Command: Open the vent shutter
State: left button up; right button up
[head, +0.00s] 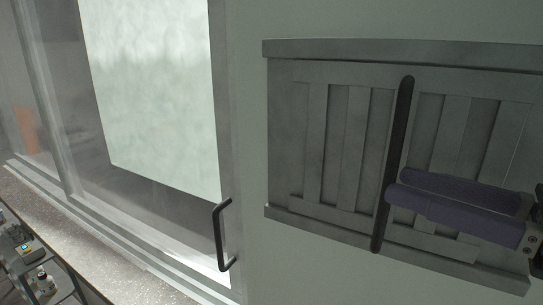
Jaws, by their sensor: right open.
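The vent shutter (340,146) is a grey slatted panel in a frame on the pale wall, at the right of the head view. A long dark bar handle (404,120) runs nearly upright across its middle, leaning slightly. Slats show on both sides of the bar, with no visible gap through to behind. My right gripper (389,184) comes in from the right with two purple fingers. Its fingertips are at the lower half of the bar, overlapping or just beside it. It is open. Whether the fingers touch the bar is unclear. My left gripper is out of view.
A glass window or sliding pane (150,90) with a dark pull handle (222,235) stands left of the shutter. The wall between is bare.

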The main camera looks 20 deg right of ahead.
jog(key=shift+p+x, duration=1)
jog(key=shift+x, duration=2.3)
grip_shut()
jog(key=shift+r, duration=0.1)
